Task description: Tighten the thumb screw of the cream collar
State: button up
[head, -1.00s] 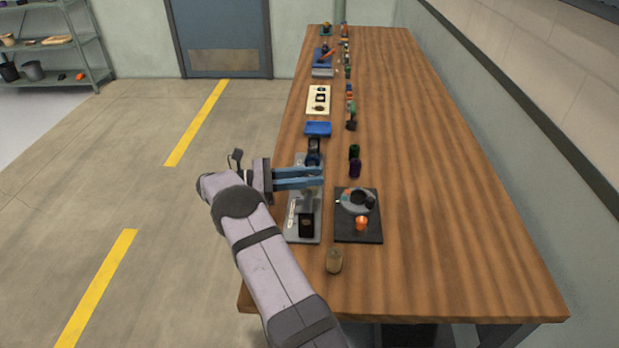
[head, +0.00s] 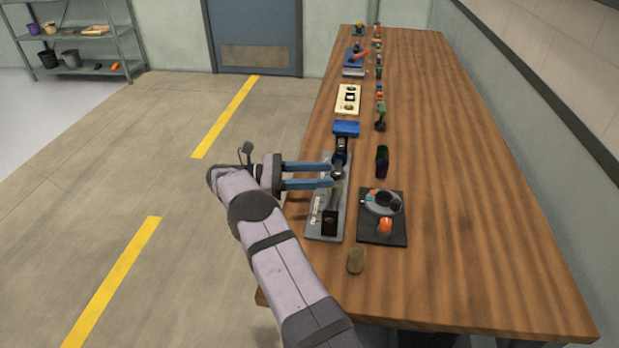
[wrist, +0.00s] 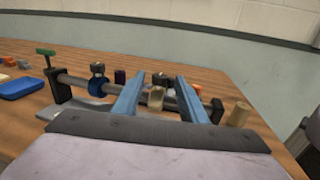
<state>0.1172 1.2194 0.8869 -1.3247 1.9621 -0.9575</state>
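My gripper (head: 332,176) is open, its two blue fingers apart over the fixture plate (head: 314,229). In the wrist view a rod (wrist: 77,80) runs between black supports, one at the left (wrist: 54,87) and one at the right (wrist: 217,110). The cream collar (wrist: 156,99) shows between my fingers, which appear apart from it. A dark knob with a grey top (wrist: 161,79) shows just above it; it looks like its thumb screw, but I cannot tell for sure. A blue collar (wrist: 98,87) with a dark knob sits further left on the rod.
A dark mat (head: 367,231) with a grey round dish and an orange piece lies right of the plate. A tan cylinder (head: 355,261) stands in front. A blue tray (head: 346,128) and other items line the bench behind. The bench's right side is clear.

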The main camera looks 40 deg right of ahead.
jog(key=p+v, duration=0.3)
jog(key=p, duration=0.4)
jog(key=shift+r, duration=0.1)
jog(key=shift+a, duration=0.1)
dwell(0.5)
jog(key=s+a+m+t+y+p, duration=0.2)
jog(key=s+a+m+t+y, duration=0.3)
jog(key=s+a, duration=0.6)
jog(key=s+a+r+m+t+y+p, duration=0.1)
jog(key=s+a+m+t+y+p, duration=0.2)
jog(key=s+a+m+y, duration=0.3)
jog(key=s+a+t+y, duration=0.1)
jog(key=s+a+y, duration=0.3)
jog(key=a, duration=0.4)
jog(key=shift+s+r+t, duration=0.2)
jog(key=shift+s+t, duration=0.2)
jog(key=shift+s, duration=0.35)
